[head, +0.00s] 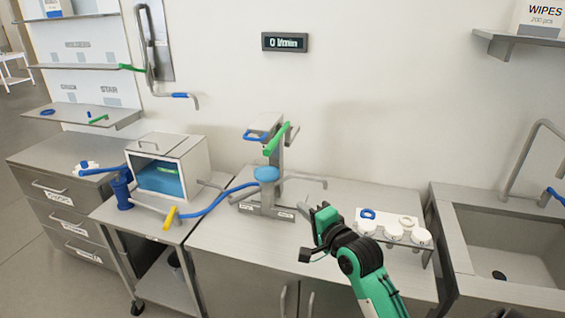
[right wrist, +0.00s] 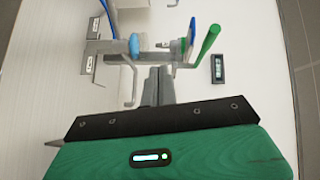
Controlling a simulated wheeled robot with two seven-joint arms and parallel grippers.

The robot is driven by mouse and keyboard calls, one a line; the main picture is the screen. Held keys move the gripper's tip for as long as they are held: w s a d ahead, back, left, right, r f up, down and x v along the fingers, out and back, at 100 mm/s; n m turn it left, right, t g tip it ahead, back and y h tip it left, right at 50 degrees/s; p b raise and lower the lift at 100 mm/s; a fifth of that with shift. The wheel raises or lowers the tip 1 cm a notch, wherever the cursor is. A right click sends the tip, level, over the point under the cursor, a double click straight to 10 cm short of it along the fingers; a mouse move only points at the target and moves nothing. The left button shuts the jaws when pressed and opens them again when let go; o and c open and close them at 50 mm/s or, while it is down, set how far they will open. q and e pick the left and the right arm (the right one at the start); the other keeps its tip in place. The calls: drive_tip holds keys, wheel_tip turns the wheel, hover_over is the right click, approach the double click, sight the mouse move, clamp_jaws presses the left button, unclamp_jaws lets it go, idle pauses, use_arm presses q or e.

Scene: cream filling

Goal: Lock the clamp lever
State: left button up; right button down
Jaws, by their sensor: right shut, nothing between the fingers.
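The filling stand (head: 272,192) stands on the middle bench against the wall. It carries a green-handled lever (head: 277,138), tilted up to the right, and a blue-handled part (head: 256,136). Lower down is a light blue round piece (head: 266,173). I cannot tell for sure which part is the clamp lever. In the right wrist view the green handle (right wrist: 210,40) and blue handle (right wrist: 191,35) lie up and right of the fingers. My right gripper (head: 318,218) is in front of the stand, to its right; its fingers (right wrist: 158,85) are shut and empty. My left gripper is out of view.
A blue hose (head: 215,203) runs from the stand to a side table with a glass-fronted box (head: 168,165) and a yellow handle (head: 170,218). A rack with white lids (head: 394,232) is right of my right gripper. A sink (head: 505,245) is farther right.

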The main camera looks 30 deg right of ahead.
drive_tip(key=w+d+r+m+t+h, duration=0.1)
drive_tip(key=d+r+m+t, duration=0.1)
drive_tip(key=r, duration=0.4)
drive_tip(key=shift+d+r+m+t, duration=0.3)
drive_tip(key=shift+d+m, duration=0.6)
drive_tip(key=w+a+r+p, duration=0.1)
drive_tip(key=w+p, duration=0.5)
drive_tip(key=w, duration=0.6)
drive_tip(key=shift+w+a+r, duration=0.35)
drive_tip(key=shift+w+r, duration=0.05)
drive_tip(key=shift+r, duration=0.1)
drive_tip(key=shift+w+a, duration=0.1)
